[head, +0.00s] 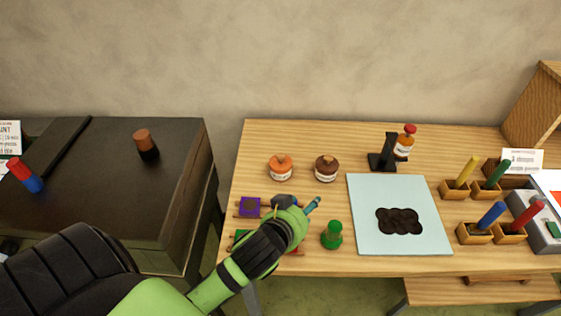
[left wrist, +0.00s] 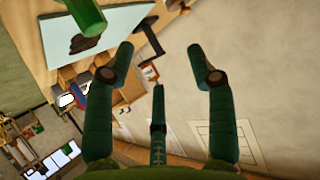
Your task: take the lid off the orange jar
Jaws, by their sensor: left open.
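The orange jar (head: 281,174) stands upright on the wooden table in the head view, left of a similar brown jar (head: 326,172). Its orange lid (head: 281,160), with a small knob on top, sits on it. A pale label shows on its front. My left gripper (head: 308,206) is in front of the orange jar and a little to its right, apart from it. In the left wrist view the fingers of my left gripper (left wrist: 158,70) are spread with nothing between them. I cannot make out the orange jar in that view. My right gripper is not in view.
A green knobbed piece (head: 332,236) stands right of my left gripper. A purple block (head: 250,207) lies to its left. A pale blue mat (head: 365,190) bears dark round pieces. A black stand (head: 385,155) and a red-capped bottle (head: 404,145) stand behind the mat.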

